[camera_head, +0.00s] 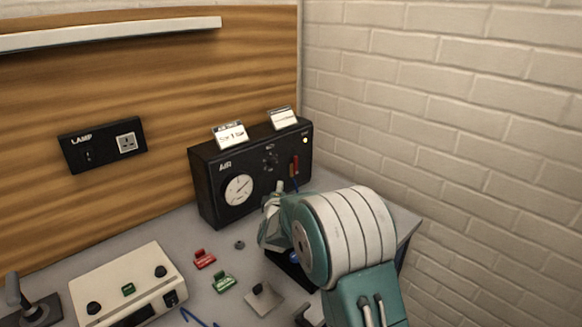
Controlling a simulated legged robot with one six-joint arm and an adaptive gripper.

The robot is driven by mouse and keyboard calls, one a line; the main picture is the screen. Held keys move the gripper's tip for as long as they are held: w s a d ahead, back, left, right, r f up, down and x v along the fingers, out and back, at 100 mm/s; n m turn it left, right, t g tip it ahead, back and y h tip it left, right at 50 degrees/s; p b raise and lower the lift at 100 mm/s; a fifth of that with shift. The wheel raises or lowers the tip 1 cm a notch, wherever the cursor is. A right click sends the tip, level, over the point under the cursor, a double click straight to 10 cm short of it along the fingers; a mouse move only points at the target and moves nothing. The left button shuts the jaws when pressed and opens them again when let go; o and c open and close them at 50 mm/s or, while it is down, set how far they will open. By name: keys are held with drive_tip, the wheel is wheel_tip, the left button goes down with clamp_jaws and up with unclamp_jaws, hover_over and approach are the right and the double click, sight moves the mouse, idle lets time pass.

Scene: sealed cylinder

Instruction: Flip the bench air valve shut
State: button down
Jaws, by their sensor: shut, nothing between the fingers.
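The black air box (216,203) stands at the back of the bench, marked AIR, with a round white gauge (238,190) on its front. My gripper (279,188) is shut and empty, in front of the box, below and left of the red lever. It seems apart from the lever, but depth is hard to judge. My arm hides the bench below and right of the box.
Two white cards (230,135) stand on the box. Red (204,259) and green (223,282) clips, a grey plate with a black knob (263,299) and a cream instrument (128,284) lie on the bench. A brick wall (450,120) bounds the right side.

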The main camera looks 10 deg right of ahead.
approach(296, 165)
drive_tip(key=w+a, duration=0.1)
drive_tip(key=w, duration=0.1)
drive_tip(key=w+a, duration=0.1)
drive_tip(key=w, duration=0.1)
drive_tip(key=w+a, duration=0.1)
drive_tip(key=shift+w+a+r, duration=0.1)
drive_tip(key=shift+w+r, duration=0.3)
drive_tip(key=shift+w+d, duration=0.35)
drive_tip(key=shift+d, duration=0.2)
drive_tip(key=shift+w+d, duration=0.35)
drive_tip(key=shift+d, duration=0.2)
drive_tip(key=shift+w+d, duration=0.3)
drive_tip(key=shift+d, duration=0.2)
